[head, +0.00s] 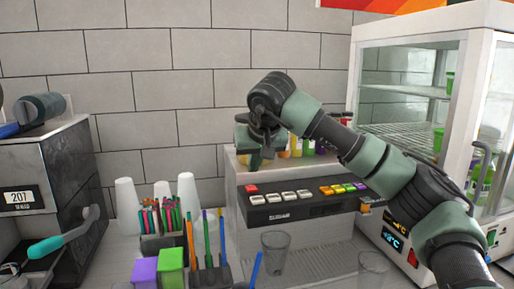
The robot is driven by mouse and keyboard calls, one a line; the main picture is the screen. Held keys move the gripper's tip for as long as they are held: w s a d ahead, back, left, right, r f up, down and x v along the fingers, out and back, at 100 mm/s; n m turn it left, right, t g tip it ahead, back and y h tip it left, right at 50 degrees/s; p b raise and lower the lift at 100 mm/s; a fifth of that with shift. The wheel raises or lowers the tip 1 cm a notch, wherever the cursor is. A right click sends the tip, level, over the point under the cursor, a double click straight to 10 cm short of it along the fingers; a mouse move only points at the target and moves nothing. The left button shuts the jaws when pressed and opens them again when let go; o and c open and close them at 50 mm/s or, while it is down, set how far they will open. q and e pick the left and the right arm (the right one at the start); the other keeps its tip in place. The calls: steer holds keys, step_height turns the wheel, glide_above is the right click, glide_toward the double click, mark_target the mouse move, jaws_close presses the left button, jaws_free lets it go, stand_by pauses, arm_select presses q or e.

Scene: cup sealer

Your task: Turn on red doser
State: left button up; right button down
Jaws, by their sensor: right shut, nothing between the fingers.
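The doser machine (232,212) is a white box with a black sloped button panel (300,211). A red button (251,188) sits at the panel's left end, followed by several white buttons. Orange, yellow (338,189), green and purple buttons are at its right end. My right arm reaches in from the lower right, and my right gripper (256,160) points down, shut and empty. In the picture it is just above the red button; whether it touches the machine's top behind the panel I cannot tell. Coloured bottles (296,148) behind are partly hidden by my arm. My left gripper is not in view.
Clear cups (275,250) stand in front of the doser. Left of it are white cup stacks (128,205), straw holders, and purple and green boxes (171,262). A dark sealer (70,170) with a teal-handled lever is far left. A glass-fronted fridge (405,55) stands right.

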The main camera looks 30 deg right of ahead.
mark_target(252, 189)
step_height(252, 189, down, 4)
steer(key=shift+w+r+p, duration=0.1)
steer(key=shift+w+p, duration=0.05)
steer(key=shift+p, duration=0.3)
steer(key=shift+f, duration=0.5)
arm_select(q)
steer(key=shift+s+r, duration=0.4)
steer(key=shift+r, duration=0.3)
arm_select(e)
steer(key=shift+s+f+t+b, duration=0.25)
steer(key=shift+f+b, duration=0.35)
steer(key=shift+b, duration=0.5)
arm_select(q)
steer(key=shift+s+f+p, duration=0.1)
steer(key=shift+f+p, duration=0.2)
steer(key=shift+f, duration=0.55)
arm_select(e)
steer(key=shift+r, duration=0.35)
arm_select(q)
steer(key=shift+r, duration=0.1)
arm_select(e)
steer(key=shift+r+p, duration=0.75)
steer(key=shift+r, duration=0.05)
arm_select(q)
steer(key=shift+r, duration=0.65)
